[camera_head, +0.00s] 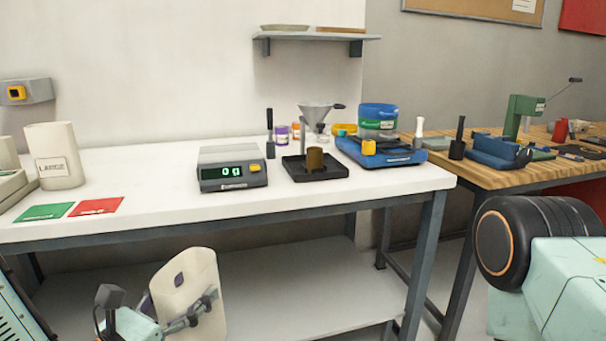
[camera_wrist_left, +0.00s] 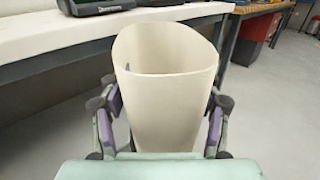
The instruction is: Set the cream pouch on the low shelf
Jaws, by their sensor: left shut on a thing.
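The cream pouch (camera_head: 188,284) is an open-topped, upright cream container at the lower left of the head view, in front of the table. It also fills the middle of the left wrist view (camera_wrist_left: 165,95), where its inside looks empty. My left gripper (camera_head: 185,300) is shut on it, with a finger on each side in the wrist view (camera_wrist_left: 160,125). The low shelf (camera_head: 290,290) is the pale board under the white table, behind and to the right of the pouch. My right gripper is not in view.
The white table (camera_head: 300,208) carries a scale (camera_head: 232,170) reading 0g, a cream container (camera_head: 55,155) labelled LARGE, and green and red cards. A dark table leg (camera_head: 425,260) stands at the shelf's right. The visible part of the low shelf is bare.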

